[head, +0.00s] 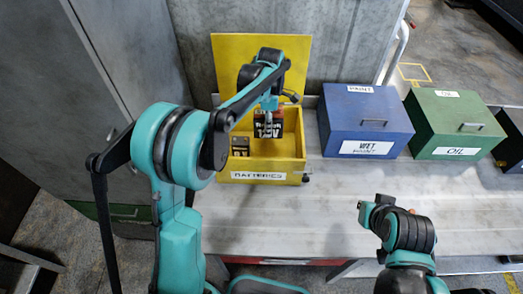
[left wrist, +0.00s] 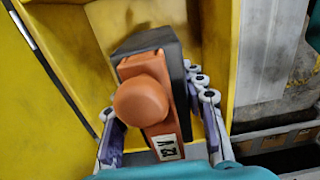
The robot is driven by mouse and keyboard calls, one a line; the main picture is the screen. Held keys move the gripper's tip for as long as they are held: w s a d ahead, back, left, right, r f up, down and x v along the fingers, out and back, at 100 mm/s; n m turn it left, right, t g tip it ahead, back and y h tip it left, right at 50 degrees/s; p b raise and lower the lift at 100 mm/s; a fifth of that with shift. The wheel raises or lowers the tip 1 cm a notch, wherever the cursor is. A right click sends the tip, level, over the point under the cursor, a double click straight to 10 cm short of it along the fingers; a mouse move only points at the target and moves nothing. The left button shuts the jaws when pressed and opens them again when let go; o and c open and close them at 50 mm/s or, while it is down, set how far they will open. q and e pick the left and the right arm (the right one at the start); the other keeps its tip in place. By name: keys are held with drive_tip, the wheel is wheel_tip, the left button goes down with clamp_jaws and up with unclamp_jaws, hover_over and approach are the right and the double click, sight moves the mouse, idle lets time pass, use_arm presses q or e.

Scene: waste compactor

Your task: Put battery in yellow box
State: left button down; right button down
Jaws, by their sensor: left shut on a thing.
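The yellow box (head: 290,165), labelled BATTERIES, stands on the bench with its lid raised at the back. My left gripper (head: 268,102) is over the box, pointing down and shut on a battery. The battery (head: 267,125) is dark with a red and white label and lies within the box's outline. In the left wrist view, the battery (left wrist: 150,95) shows an orange top with a round knob between the two fingers, with yellow walls around. Whether it touches the box floor cannot be told. My right gripper (head: 372,213) is over the bench front, its fingers unclear.
Another small dark item (head: 240,146) sits inside the box at the left. A blue WET PAINT box (head: 362,122) and a green OIL box (head: 455,120) stand closed to the right, with a black box (head: 512,140) beyond. The bench front (head: 290,225) is clear.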

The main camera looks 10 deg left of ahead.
use_arm(q)
drive_tip(key=shift+f, duration=0.75)
drive_tip(key=shift+s+f+b, duration=0.25)
drive_tip(key=shift+f+b, duration=0.05)
drive_tip(key=shift+b, duration=0.2)
wheel_tip(320, 180, down, 10)
drive_tip(key=b, duration=0.3)
drive_tip(key=shift+f+b, duration=0.85)
drive_tip(key=shift+f, duration=1.2)
drive_tip(key=shift+r, duration=0.1)
drive_tip(key=c, duration=1.3)
unclamp_jaws()
drive_tip(key=shift+f, duration=0.2)
drive_tip(key=o, duration=0.4)
